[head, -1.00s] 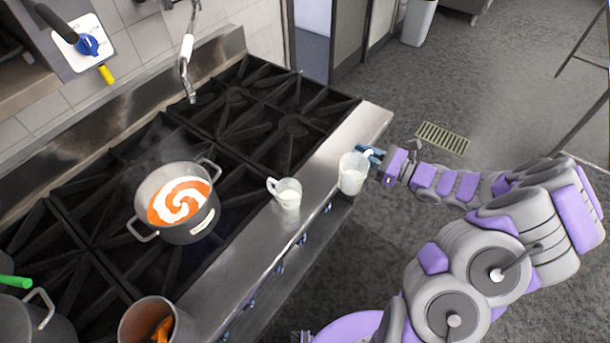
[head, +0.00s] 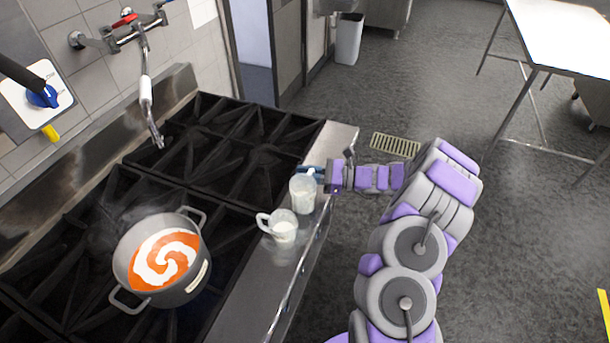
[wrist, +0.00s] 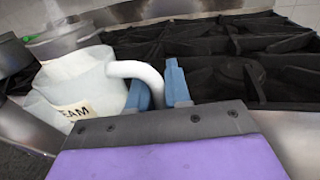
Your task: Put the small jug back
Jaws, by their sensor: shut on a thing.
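My gripper (head: 314,173) is shut on the handle of a whitish, translucent jug (head: 303,196). In the wrist view the handle passes between the blue fingers (wrist: 160,88), and the jug (wrist: 85,80) carries a label partly reading "EAM". The held jug appears upright over the steel front strip of the stove; I cannot tell whether its base touches the strip. A second, similar jug (head: 283,227) with white contents stands on the strip just nearer, its handle to the left. Which of the two is smaller is hard to judge.
A steaming grey pot (head: 197,278) with orange soup and a white swirl stands on the black burner grates (head: 170,190). The steel strip (head: 262,290) is clear nearer than the second jug. A tap (head: 147,90) hangs over the stove's back. A white-topped table (head: 565,35) stands far right.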

